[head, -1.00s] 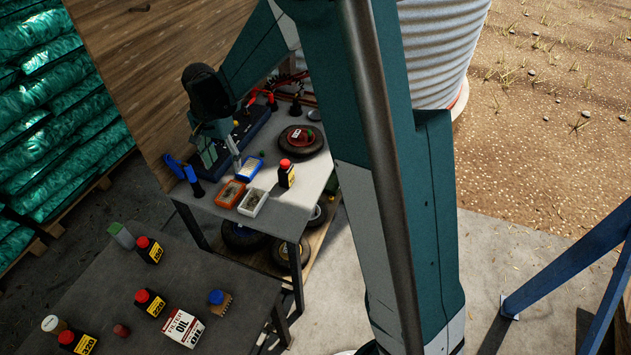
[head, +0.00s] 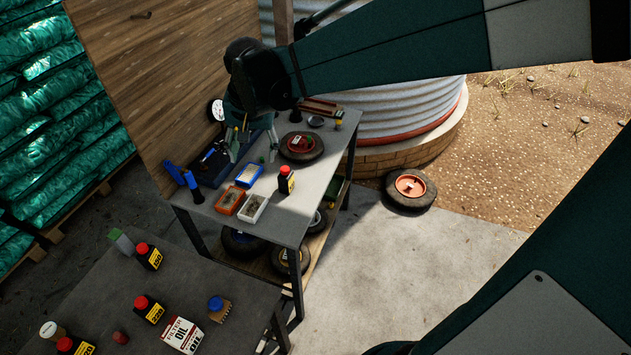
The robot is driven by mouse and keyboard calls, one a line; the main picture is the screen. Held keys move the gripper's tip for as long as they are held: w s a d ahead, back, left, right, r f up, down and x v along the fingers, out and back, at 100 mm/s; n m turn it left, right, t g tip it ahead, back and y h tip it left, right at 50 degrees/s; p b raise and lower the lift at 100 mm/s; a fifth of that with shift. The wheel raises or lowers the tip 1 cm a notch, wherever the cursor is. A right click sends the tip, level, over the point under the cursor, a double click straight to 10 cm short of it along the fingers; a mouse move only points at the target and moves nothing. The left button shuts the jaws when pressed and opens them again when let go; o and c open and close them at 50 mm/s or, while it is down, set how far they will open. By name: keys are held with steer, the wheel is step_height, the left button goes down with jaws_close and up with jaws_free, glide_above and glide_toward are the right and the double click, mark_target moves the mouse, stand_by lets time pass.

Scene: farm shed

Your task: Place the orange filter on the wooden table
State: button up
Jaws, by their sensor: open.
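My gripper (head: 253,150) is open and points down over the back part of the far grey-topped table (head: 280,228). It appears empty, above the tool tray area and left of a small tyre with a red hub. No thing stands out clearly as an orange filter. I cannot tell if either is the filter. No table top looks plainly wooden.
The tyre with red hub (head: 301,146), a dark bottle with a red cap (head: 286,181), and orange (head: 230,201), white (head: 253,208) and blue (head: 249,175) bins crowd the far table. Bottles and an oil carton (head: 182,335) stand on the near table. A wooden panel (head: 165,80) rises behind.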

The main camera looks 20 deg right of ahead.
steer(key=s+d+r+n+t, duration=0.1)
steer(key=s+d, duration=0.3)
steer(key=s, duration=0.7)
steer(key=s+d+r+n+t, duration=0.2)
steer(key=s+d+n+t, duration=0.1)
steer(key=s, duration=0.9)
steer(key=d+n, duration=0.1)
steer(key=d, duration=0.1)
steer(key=shift+d, duration=0.3)
